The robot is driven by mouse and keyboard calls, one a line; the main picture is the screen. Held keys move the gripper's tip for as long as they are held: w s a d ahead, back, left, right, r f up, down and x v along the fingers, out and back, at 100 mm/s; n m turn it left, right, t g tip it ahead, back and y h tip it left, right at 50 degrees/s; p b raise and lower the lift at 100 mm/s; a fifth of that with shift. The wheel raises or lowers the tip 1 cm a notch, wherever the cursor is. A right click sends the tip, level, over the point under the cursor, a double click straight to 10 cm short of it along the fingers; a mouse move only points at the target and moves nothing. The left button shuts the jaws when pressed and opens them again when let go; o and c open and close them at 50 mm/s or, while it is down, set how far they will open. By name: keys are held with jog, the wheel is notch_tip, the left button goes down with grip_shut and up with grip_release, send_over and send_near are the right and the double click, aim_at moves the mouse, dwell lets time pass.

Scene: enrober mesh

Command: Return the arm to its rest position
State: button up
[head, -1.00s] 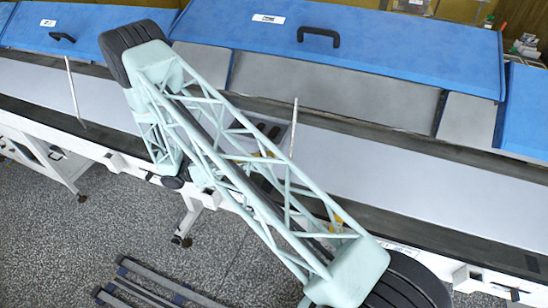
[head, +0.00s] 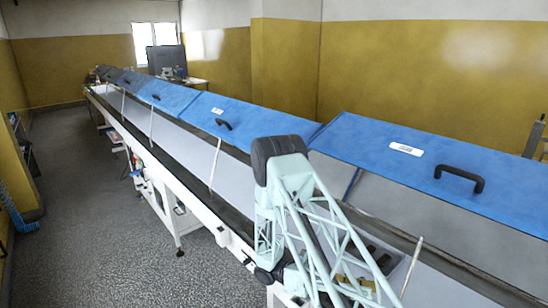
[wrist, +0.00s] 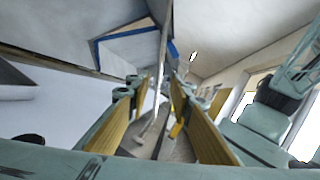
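My arm, a pale green lattice link with a dark joint cap, rises at the lower right of the head view in front of the enrober line. My gripper (wrist: 160,88) shows in the wrist view with two yellow-padded fingers apart. I see nothing clamped between the pads. A thin grey rod runs through the gap in the picture; I cannot tell how near it is. In the head view the gripper is mostly hidden behind the arm link or out of frame.
The long enrober line (head: 185,140) has raised blue lids (head: 390,160) with black handles, and thin prop rods (head: 215,165). A white frame on legs supports it. Grey floor (head: 75,200) is open at the left. Yellow and white walls (head: 400,75) stand behind the line.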

jog(key=shift+s+r+m+t+y+b, duration=2.1)
jog(key=shift+s+r+m+y, duration=2.6)
jog(key=shift+r, duration=2.95)
jog(key=s+a+r+m+t+y+b, duration=0.3)
jog(key=s+t, duration=0.3)
jog(key=s, duration=0.3)
jog(key=s+a+r+m+t+y+b, duration=0.3)
jog(key=s+a+t+y+b, duration=0.2)
jog(key=s, duration=0.3)
jog(key=shift+s+a+r+t, duration=0.15)
jog(key=shift+s+a+t, duration=0.15)
jog(key=shift+s+t, duration=0.1)
